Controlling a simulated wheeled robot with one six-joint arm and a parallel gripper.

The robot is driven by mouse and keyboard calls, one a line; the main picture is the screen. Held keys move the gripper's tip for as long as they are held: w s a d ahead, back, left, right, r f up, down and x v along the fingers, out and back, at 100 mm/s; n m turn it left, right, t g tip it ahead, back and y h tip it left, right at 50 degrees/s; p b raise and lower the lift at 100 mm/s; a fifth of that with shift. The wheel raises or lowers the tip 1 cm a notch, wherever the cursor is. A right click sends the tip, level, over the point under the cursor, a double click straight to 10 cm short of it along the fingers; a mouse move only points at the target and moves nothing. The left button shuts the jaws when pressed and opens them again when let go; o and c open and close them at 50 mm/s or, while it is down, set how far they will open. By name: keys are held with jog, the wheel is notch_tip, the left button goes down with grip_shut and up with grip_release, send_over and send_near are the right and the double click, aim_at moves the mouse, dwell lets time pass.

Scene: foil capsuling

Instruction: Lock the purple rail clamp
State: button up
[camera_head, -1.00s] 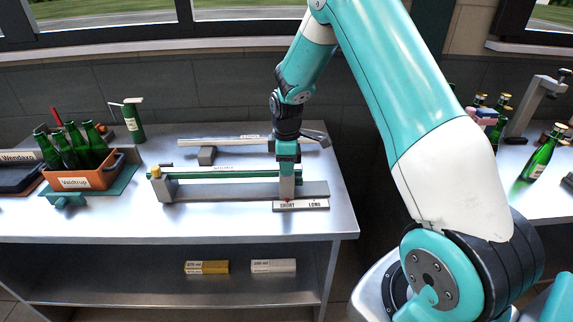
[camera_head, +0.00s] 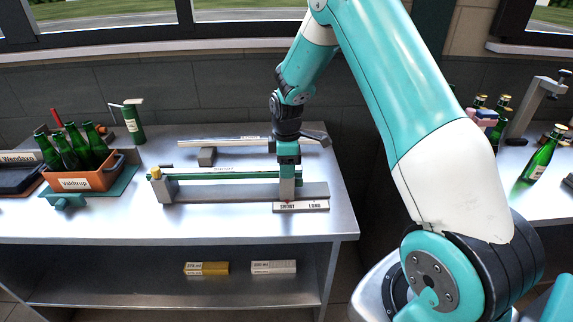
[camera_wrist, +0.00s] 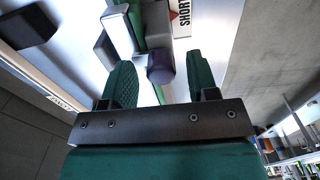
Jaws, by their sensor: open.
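The purple rail clamp (camera_wrist: 160,67) shows in the wrist view as a dark rounded knob beside a grey block. My gripper (camera_wrist: 158,72) is open, with one green finger on either side of the knob. I cannot tell whether either finger touches it. In the head view my gripper (camera_head: 287,178) points down at the right end of the long rail fixture (camera_head: 225,192), just behind the SHORT/LONG plate (camera_head: 301,207). The clamp cannot be made out there. Part of the SHORT lettering also shows in the wrist view.
A second rail (camera_head: 222,140) lies behind the fixture. An orange crate (camera_head: 85,180) of green bottles stands at the left, with a green corking tool (camera_head: 133,124) behind it. Two boxes lie on the lower shelf. The bench front is clear.

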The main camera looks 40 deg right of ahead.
notch_tip(320, 180, up, 18)
jog(key=b, duration=0.2)
jog(key=shift+f+b, duration=0.25)
jog(key=shift+b, duration=0.05)
jog(key=shift+a, duration=0.1)
